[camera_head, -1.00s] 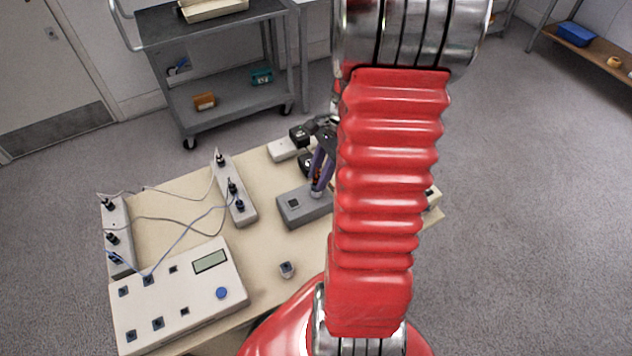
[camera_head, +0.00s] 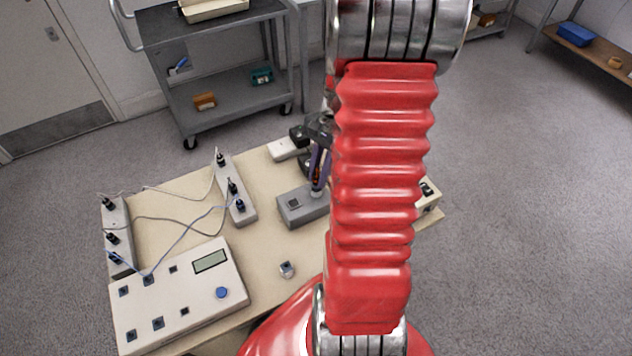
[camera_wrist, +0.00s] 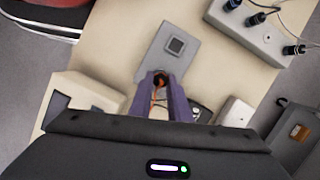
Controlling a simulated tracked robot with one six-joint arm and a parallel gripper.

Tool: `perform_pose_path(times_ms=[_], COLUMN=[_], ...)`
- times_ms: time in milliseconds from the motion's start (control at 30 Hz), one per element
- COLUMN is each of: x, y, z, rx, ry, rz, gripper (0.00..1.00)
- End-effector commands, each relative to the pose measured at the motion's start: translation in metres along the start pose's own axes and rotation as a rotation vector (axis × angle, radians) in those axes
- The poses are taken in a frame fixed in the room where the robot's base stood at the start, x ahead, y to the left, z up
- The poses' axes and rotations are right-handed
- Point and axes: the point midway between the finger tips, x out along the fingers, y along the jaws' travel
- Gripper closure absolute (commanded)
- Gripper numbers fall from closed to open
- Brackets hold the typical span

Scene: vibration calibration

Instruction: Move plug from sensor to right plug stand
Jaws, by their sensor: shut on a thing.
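My gripper (camera_head: 318,188) is over the right part of a grey block (camera_head: 290,215) with a dark square socket in its top. In the wrist view, my gripper (camera_wrist: 161,80) has its purple fingers closed around a small dark and orange piece (camera_wrist: 159,83), likely the plug, mostly hidden between them. The grey block (camera_wrist: 184,66) lies just beyond the fingertips. I cannot tell whether the held piece touches it. A narrow plug stand (camera_head: 243,212) with several dark plugs stands left of the block. Another stand (camera_head: 118,237) is at the table's left edge. I cannot tell which part is the sensor.
A white control box (camera_head: 190,300) with a display and blue button fills the table's front left. A small grey piece (camera_head: 287,270) stands beside it. Loose cables run between the stands. A cream box (camera_head: 428,197) is at the right edge. The table middle is mostly clear.

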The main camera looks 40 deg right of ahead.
Motion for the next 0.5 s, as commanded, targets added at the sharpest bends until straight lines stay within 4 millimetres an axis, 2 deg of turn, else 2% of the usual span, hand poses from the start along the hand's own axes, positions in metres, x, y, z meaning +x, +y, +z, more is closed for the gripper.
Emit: perform_pose_path(times_ms=[267, 500], x=[0.0001, 0.0002], y=[-0.0007, -0.0031], z=[0.0000, 0.0005], rx=[-0.021, -0.248], ry=[0.000, 0.000], rz=[0.006, 0.076], gripper=[1.00, 1.00])
